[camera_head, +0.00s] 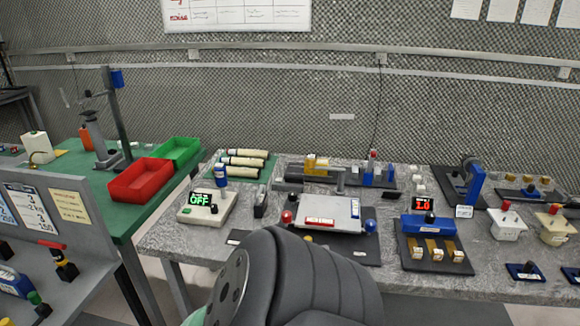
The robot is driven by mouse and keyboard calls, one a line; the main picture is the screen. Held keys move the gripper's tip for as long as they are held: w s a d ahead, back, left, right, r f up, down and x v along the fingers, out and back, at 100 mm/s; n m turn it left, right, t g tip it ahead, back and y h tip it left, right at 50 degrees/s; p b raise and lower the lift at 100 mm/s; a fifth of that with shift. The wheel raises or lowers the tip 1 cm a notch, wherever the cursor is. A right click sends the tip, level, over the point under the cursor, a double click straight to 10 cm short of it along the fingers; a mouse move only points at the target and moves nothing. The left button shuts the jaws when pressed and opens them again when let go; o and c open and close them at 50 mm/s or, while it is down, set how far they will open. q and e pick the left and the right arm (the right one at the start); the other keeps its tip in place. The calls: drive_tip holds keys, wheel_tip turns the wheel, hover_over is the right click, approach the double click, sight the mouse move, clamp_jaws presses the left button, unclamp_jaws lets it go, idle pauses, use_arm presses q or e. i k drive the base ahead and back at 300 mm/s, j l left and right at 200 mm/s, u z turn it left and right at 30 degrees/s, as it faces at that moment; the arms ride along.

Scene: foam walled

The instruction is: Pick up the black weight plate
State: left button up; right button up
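I cannot pick out a black weight plate with certainty. A dark round part (470,170) sits against a blue stand at the right back of the grey stone table, but it is too small to tell what it is. Neither of my grippers can be made out in the head view.
A large dark ribbed shape (310,280) hides the table's front middle; I cannot tell what it is. The stone table (165,240) holds a scale reading OFF (207,208), a blue device reading 1.0 (432,224) and a grey plate (330,212). Red (140,182) and green (178,152) bins stand left.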

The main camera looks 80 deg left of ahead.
sight(260, 205)
drive_tip(key=u, duration=2.95)
drive_tip(key=l, duration=0.1)
